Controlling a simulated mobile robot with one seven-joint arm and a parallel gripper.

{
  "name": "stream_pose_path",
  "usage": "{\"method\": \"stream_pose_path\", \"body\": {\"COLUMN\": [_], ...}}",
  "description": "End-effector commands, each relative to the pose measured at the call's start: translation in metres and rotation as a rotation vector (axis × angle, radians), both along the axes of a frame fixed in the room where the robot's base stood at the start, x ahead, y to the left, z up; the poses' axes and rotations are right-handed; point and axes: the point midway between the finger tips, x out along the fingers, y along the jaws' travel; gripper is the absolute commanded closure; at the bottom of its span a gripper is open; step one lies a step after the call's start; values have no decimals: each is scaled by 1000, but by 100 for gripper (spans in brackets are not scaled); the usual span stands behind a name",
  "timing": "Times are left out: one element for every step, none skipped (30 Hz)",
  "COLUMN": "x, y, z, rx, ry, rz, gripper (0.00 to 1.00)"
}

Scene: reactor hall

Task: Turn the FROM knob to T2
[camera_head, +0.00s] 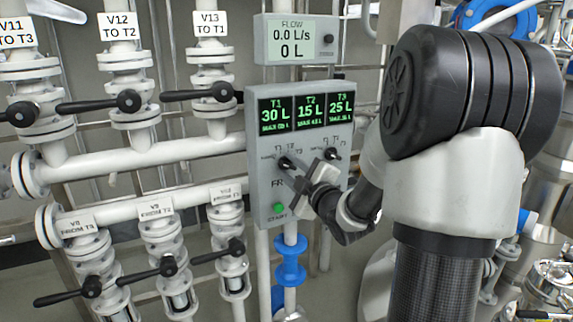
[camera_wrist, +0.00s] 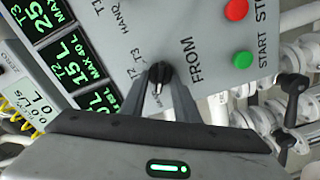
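The FROM knob (camera_wrist: 160,73) is a small black knob on the grey control panel, beside the word FROM. In the head view the FROM knob (camera_head: 285,163) sits at the lower left of the panel face. My gripper (camera_wrist: 161,85) points at the panel, with one grey finger on each side of the knob. The fingers are apart; whether they touch the knob I cannot tell. In the head view my gripper (camera_head: 300,182) is just right of and below the knob. The knob's setting is unclear.
A second knob (camera_head: 331,153) is close on the right. The green START button (camera_wrist: 242,60) and red STOP button (camera_wrist: 236,10) are nearby. The display screens (camera_head: 308,112) are above. Pipes and black-handled valves (camera_head: 128,100) fill the left side.

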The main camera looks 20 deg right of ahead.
Motion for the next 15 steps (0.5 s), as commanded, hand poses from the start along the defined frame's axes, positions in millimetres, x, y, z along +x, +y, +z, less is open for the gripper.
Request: {"method": "stream_pose_path", "body": {"x": [0,0,0,0,0,0,0,0,0,0,0,0,0,0,0], "y": [0,0,0,0,0,0,0,0,0,0,0,0,0,0,0], "z": [0,0,0,0,0,0,0,0,0,0,0,0,0,0,0], "rx": [0,0,0,0,0,0,0,0,0,0,0,0,0,0,1], "ry": [0,0,0,0,0,0,0,0,0,0,0,0,0,0,0], "rz": [0,0,0,0,0,0,0,0,0,0,0,0,0,0,0], "gripper": [72,72,72,72,72,72,75,80,87,92,97,100,100,100,100]}}
